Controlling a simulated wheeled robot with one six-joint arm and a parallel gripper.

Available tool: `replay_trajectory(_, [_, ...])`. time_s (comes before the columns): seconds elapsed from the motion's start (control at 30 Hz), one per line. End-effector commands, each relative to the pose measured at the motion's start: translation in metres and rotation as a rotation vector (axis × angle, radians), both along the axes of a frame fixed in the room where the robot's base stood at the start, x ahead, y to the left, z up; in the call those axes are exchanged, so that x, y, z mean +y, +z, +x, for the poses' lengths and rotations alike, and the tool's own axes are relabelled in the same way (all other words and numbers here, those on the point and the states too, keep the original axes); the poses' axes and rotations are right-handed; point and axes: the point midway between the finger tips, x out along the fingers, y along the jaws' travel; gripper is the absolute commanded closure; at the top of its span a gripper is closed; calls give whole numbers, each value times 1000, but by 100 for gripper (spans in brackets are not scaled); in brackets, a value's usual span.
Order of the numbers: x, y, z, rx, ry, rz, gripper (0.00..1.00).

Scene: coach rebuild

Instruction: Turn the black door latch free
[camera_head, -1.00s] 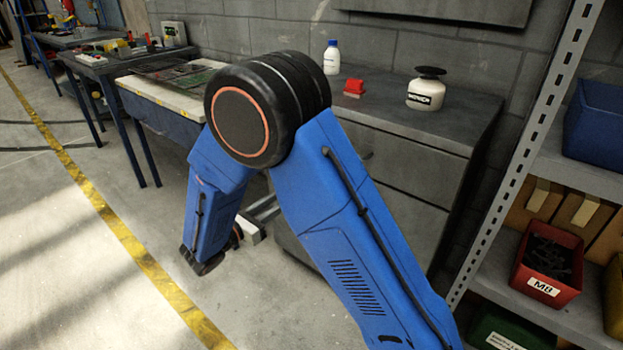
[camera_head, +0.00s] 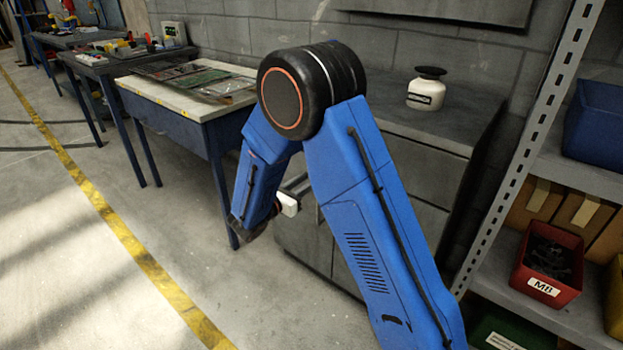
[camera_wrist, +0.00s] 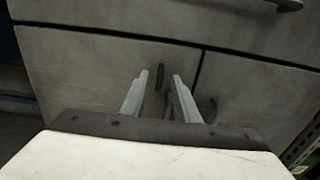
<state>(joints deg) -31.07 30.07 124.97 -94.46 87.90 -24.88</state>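The black door latch (camera_wrist: 160,78) shows in the wrist view as a small dark upright piece on the grey cabinet front, near the seam between two doors. My gripper (camera_wrist: 160,77) is open, with its two pale fingers pointing at the cabinet. The latch appears between the fingertips; I cannot tell whether they touch it or how far off it is. In the head view the latch is hidden behind my arm, and only a pale part of my gripper (camera_head: 288,204) shows at the cabinet front.
The grey cabinet (camera_head: 405,170) stands against the wall, with a white container with a black lid (camera_head: 427,90) on top. A workbench (camera_head: 200,100) stands to the left. A metal shelf (camera_head: 545,300) with bins stands close on the right. The floor at left is clear.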

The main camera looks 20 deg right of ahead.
Motion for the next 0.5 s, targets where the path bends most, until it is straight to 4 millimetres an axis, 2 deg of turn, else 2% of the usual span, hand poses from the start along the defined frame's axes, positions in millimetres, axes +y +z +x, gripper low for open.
replay_trajectory(0.2, [-18,0,13,-1,-2,-1,72])
replay_trajectory(0.5, [-22,0,16,-1,0,-1,72])
